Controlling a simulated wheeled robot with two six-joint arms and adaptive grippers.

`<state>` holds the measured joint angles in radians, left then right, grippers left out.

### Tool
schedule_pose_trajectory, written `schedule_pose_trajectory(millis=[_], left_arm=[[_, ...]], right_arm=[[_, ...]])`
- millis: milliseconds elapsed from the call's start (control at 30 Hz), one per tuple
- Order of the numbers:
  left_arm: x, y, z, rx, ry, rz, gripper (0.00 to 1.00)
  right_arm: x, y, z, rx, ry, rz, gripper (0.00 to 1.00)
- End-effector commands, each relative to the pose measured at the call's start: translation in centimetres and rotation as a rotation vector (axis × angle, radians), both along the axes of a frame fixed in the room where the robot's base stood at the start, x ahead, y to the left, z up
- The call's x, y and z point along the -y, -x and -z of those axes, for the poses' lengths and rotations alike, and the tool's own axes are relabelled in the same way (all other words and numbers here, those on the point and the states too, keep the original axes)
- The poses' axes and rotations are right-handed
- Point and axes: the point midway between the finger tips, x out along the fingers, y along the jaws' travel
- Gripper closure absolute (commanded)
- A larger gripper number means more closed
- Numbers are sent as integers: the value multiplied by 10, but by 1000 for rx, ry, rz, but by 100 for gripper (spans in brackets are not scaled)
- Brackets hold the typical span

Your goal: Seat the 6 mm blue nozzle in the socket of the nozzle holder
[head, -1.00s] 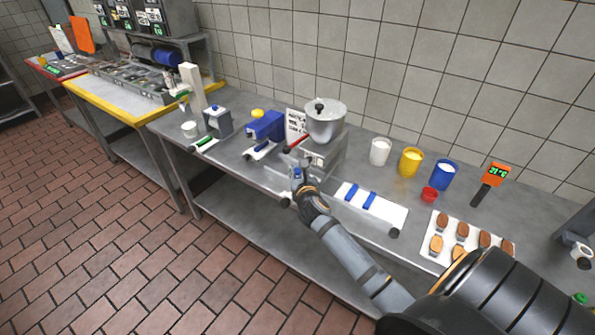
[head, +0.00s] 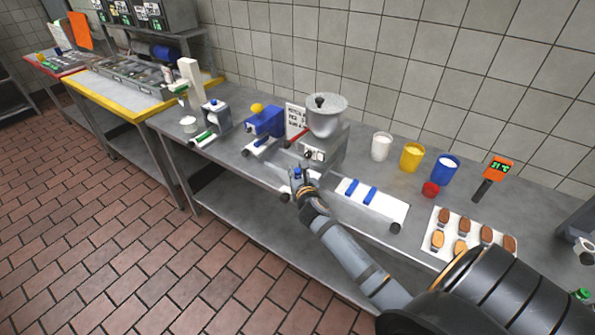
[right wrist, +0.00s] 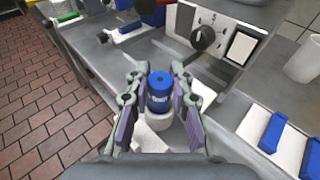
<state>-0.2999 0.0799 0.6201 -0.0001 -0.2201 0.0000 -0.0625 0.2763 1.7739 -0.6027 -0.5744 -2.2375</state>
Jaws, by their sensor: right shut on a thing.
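The blue nozzle (right wrist: 160,90), with small lettering on its side, stands upright between the fingers of my right gripper (right wrist: 158,100) in the right wrist view. My right gripper is shut on it. A white round piece (right wrist: 159,123) shows directly below the blue part; I cannot tell whether it is the nozzle's lower end or the holder. In the head view my right gripper (head: 297,176) is at the bench's front edge, in front of the steel machine with a hopper (head: 326,118). The socket is not clearly visible. My left gripper is out of view.
The machine's front panel has a black knob (right wrist: 203,37). To the right lie a white strip with two blue bars (head: 370,205), white, yellow and blue cups (head: 411,157), and a tray of biscuits (head: 440,254). A blue device (head: 265,122) stands to the left.

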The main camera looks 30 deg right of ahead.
Motion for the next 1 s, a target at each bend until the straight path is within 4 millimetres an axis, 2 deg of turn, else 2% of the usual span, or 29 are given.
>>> schedule_pose_trajectory(millis=[500, 533, 700, 1000], left_arm=[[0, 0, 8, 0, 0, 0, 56], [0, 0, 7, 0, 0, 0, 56], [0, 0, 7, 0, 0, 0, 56], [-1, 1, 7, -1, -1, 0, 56]], right_arm=[[0, 0, 14, 0, 0, -1, 100], [0, 0, 13, 1, 0, -1, 76], [0, 0, 13, 0, 0, -1, 53], [0, 1, 13, 0, 0, 0, 52]])
